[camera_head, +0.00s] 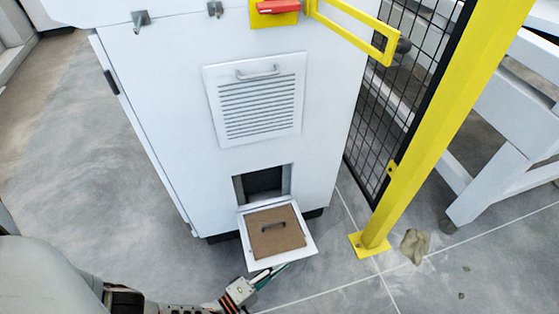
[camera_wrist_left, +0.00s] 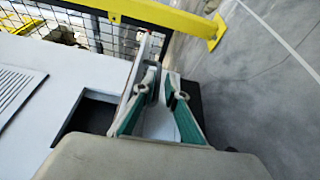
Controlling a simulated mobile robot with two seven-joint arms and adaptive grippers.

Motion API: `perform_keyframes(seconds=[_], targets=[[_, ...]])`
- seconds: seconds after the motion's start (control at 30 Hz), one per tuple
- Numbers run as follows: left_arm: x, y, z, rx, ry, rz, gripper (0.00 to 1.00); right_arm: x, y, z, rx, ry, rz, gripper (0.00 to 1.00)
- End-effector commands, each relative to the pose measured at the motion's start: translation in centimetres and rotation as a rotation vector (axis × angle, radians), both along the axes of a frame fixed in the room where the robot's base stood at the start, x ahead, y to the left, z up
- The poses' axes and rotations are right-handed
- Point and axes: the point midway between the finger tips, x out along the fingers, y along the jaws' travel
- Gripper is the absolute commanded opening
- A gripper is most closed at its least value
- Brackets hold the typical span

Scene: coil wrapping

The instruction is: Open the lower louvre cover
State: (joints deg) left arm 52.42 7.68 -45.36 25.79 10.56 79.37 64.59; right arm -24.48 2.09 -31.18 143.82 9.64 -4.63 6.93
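The lower louvre cover (camera_head: 306,240) is swung down and outward from the bottom of the white cabinet (camera_head: 180,120). A brown panel with a small dark handle (camera_head: 275,231) shows on its upward face. The dark square opening (camera_head: 264,184) behind it is uncovered. My left gripper (camera_head: 281,268) is at the cover's outer lower edge. In the left wrist view its two teal-lined fingers (camera_wrist_left: 162,88) stand apart, close beside the cover's edge; I cannot tell if they touch it. Nothing is clearly held. My right gripper is not in view.
An upper louvre panel (camera_head: 258,102) with a handle is closed above the opening. A yellow post (camera_head: 435,130) and black mesh fence (camera_head: 395,90) stand close on the right. A tan lump (camera_head: 414,246) lies by the post base. The floor at left is clear.

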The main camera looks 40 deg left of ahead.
Motion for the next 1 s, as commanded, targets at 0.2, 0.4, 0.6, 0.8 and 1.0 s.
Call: perform_keyframes(seconds=[0.2, 0.4, 0.6, 0.8, 1.0], targets=[[0.2, 1.1, 0.1, 0.003, -0.003, 0.016, 0.13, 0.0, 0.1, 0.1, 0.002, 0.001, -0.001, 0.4], [-1.7, 1.5, -0.1, 0.003, 0.001, 0.015, 0.13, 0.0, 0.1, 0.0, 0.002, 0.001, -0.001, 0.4], [-5.1, 2.2, -0.3, 0.004, 0.008, 0.013, 0.13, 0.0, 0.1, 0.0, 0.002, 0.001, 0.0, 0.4], [-7.6, 2.6, -0.5, 0.003, 0.012, 0.01, 0.13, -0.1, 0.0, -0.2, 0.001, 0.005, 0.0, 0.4], [-8.0, 2.4, -0.1, 0.001, 0.004, 0.006, 0.13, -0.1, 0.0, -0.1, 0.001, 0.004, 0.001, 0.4]])
